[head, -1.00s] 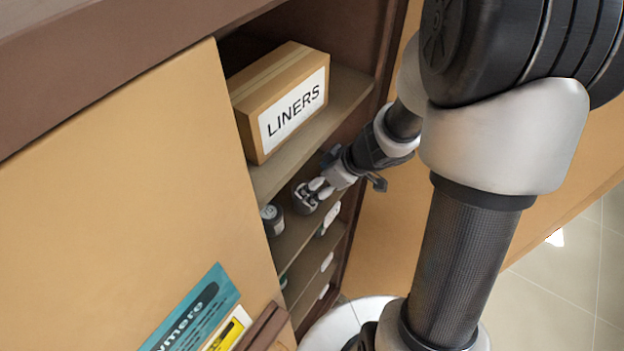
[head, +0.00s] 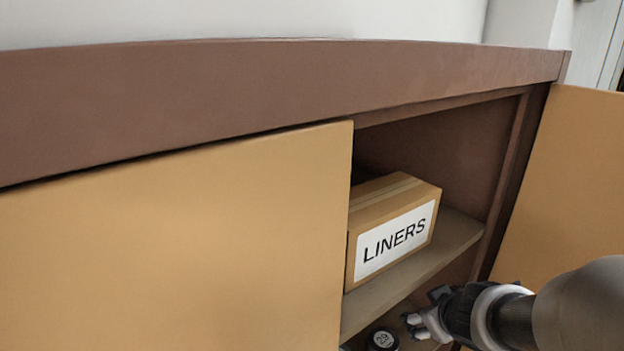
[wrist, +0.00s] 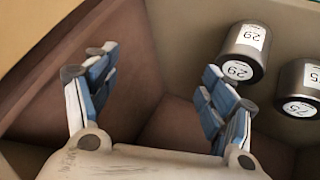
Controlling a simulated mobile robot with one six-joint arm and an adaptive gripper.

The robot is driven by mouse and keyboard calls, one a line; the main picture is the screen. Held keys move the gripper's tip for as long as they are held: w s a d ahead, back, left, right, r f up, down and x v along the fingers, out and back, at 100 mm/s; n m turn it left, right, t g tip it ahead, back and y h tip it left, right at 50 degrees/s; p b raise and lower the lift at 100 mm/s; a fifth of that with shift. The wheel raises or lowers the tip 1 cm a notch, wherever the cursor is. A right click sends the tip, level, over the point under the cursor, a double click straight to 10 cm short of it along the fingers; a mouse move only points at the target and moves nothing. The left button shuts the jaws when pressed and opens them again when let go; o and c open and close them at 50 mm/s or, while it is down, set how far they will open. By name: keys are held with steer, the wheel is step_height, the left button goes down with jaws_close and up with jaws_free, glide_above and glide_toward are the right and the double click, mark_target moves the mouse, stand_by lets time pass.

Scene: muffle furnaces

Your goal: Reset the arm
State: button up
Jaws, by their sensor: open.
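My gripper (head: 414,326) shows in the head view at the bottom, by the cabinet opening and below the shelf with the box. In the wrist view my gripper (wrist: 157,75) is open, its two blue-and-white fingers spread with nothing between them.
A second canister (wrist: 296,90) labelled 75 is at the wrist view's right edge. A box marked LINERS (head: 395,230) sits on the upper shelf (head: 455,250). A tan door panel (head: 180,240) covers the left; another door (head: 570,180) is at the right, close to my arm.

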steer(key=s+f+m+g+h+b, duration=0.1)
steer(key=s+f+m+h+b, duration=0.4)
steer(key=s+b, duration=0.6)
steer(key=s+a+f+g+y+b, duration=0.2)
steer(key=s+a+f+y+b, duration=0.4)
steer(key=s+a+f, duration=0.3)
steer(key=s+a+b, duration=0.1)
steer(key=s, duration=0.1)
steer(key=shift+s+a+n+g+b, duration=0.2)
steer(key=shift+s+n+g+b, duration=0.1)
steer(key=shift+s+g+b, duration=0.1)
